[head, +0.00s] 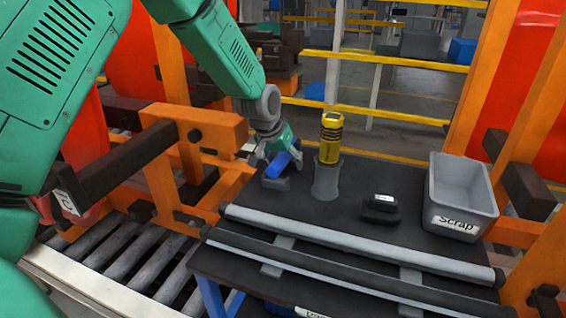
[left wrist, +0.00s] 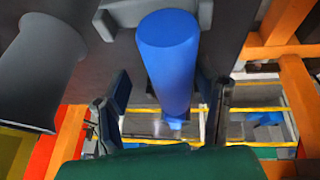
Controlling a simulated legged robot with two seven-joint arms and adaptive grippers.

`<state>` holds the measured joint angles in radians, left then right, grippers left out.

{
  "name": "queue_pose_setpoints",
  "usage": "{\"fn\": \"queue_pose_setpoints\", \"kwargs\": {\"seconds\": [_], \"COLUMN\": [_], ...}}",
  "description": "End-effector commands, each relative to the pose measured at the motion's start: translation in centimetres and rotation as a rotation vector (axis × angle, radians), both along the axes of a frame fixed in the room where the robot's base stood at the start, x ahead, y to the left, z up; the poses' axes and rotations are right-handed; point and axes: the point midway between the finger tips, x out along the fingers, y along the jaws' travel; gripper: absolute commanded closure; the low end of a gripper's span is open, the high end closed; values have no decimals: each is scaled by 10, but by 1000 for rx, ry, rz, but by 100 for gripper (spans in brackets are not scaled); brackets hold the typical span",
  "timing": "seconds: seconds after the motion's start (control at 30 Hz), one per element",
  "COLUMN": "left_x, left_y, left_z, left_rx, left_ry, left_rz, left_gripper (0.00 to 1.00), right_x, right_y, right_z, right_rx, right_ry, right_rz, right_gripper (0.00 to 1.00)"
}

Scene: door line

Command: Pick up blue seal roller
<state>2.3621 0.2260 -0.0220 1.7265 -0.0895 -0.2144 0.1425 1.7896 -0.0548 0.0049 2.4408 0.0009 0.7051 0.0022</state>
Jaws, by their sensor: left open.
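The blue seal roller (head: 283,163) is a plain blue cylinder at the left back of the dark table, tilted at a low grey cradle (head: 275,184). In the left wrist view the roller (left wrist: 168,58) runs down the middle of the picture, its round end towards the top. My left gripper (head: 277,148) is above and around the roller's upper part. Its open fingers (left wrist: 167,100) stand on either side of the roller, with a gap visible at each side. The roller's far end is partly hidden by the gripper. My right gripper is in neither view.
A yellow and black tool (head: 331,138) stands in a grey cup (head: 327,182) close right of the roller. A black device (head: 380,209), a grey Scrap bin (head: 460,192) and two long bars (head: 350,243) are on the table (head: 405,175). Orange frames stand at left and right.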

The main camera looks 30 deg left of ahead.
Motion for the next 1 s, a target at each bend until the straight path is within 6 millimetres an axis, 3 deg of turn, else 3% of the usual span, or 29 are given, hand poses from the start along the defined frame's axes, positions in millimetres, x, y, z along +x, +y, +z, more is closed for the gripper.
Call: {"fn": "queue_pose_setpoints", "kwargs": {"seconds": [0.17, 0.3, 0.33, 0.67, 0.77, 1.0], "left_x": [0, 0, 0, 0, 0, 0], "left_y": [7, 12, 13, 8, 5, 7], "left_z": [-5, -7, -7, -5, 7, 57], "left_rx": [-8, -13, -14, -7, -4, -7], "left_ry": [1, 1, 1, 5, 2, -4], "left_rz": [1, 1, 1, 2, 2, 1], "left_gripper": [45, 94, 100, 100, 100, 100], "right_x": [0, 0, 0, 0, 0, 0], "right_y": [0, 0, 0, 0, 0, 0], "right_z": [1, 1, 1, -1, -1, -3], "right_rx": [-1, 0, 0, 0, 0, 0], "right_ry": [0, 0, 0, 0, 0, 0], "right_rz": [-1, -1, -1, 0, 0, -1], "right_gripper": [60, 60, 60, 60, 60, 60]}}
